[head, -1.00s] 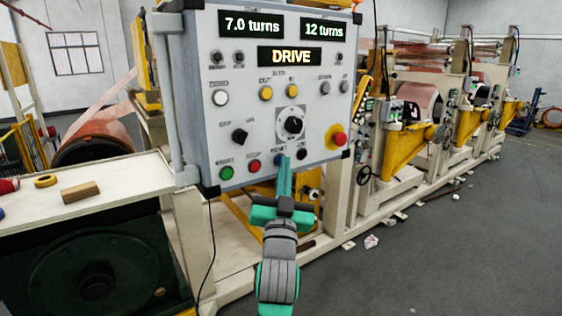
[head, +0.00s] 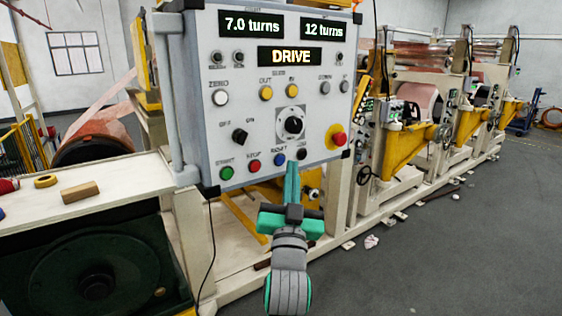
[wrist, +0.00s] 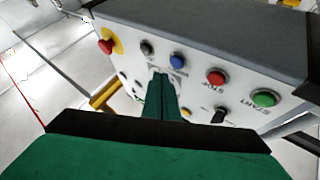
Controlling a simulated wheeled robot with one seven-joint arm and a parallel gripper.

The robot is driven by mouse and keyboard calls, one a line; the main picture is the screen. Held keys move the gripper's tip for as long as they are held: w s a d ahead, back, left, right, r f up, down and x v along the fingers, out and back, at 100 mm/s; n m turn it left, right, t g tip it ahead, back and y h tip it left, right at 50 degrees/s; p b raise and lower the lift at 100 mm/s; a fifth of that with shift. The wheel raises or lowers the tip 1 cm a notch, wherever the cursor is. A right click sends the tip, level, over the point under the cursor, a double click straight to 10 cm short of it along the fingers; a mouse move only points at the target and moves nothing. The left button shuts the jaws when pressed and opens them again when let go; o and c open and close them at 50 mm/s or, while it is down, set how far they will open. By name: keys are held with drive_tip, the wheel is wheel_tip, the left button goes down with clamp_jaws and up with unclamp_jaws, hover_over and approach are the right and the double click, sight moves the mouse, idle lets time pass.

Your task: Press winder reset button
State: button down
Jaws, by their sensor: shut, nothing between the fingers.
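The blue reset button (head: 279,159) is on the lower row of the grey control panel (head: 225,128), between the red stop button (head: 253,166) and a small black knob (head: 301,154). My gripper (head: 292,166) is shut and empty, its fingertips just below and right of the blue button in the head view. In the wrist view the blue button (wrist: 177,61) is uncovered, above the closed fingers (wrist: 161,80). The fingers look apart from the button, though the exact gap cannot be told. The display reads DRIVE, 7.0 turns and 12 turns.
The green start button (head: 227,173) is further left on the same row. A red emergency stop on yellow (head: 339,139) is at the panel's right. A bench with a wood block (head: 80,192) stands left. Yellow machine frames (head: 400,150) are right; floor beyond is open.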

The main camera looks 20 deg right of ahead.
drive_tip(key=shift+s+d, duration=0.25)
drive_tip(key=shift+s, duration=0.65)
drive_tip(key=shift+s+d, duration=0.2)
drive_tip(key=shift+s, duration=0.7)
drive_tip(key=s+a+f+n+g+y, duration=0.1)
drive_tip(key=s+a+f+y, duration=0.2)
drive_tip(key=f, duration=0.8)
drive_tip(key=s+a+f+n+g, duration=0.15)
drive_tip(key=s+a+f, duration=0.3)
drive_tip(key=f, duration=0.65)
drive_tip(key=s+a+f+n+y, duration=0.25)
drive_tip(key=a+f, duration=0.25)
drive_tip(key=f, duration=0.6)
drive_tip(key=s+a+f+n+g+y, duration=0.1)
drive_tip(key=s+a+f, duration=0.2)
drive_tip(key=s+f, duration=0.3)
drive_tip(key=s+a+f+g+y, duration=0.1)
drive_tip(key=s+a+f, duration=0.2)
drive_tip(key=s+f, duration=0.35)
drive_tip(key=s+a+f+g+y, duration=0.1)
drive_tip(key=s+a, duration=0.1)
drive_tip(key=s, duration=0.7)
drive_tip(key=s+a+n+g, duration=0.1)
drive_tip(key=s+a, duration=0.2)
drive_tip(key=s, duration=0.7)
drive_tip(key=shift+s+f+y, duration=0.2)
drive_tip(key=shift+f+y, duration=0.15)
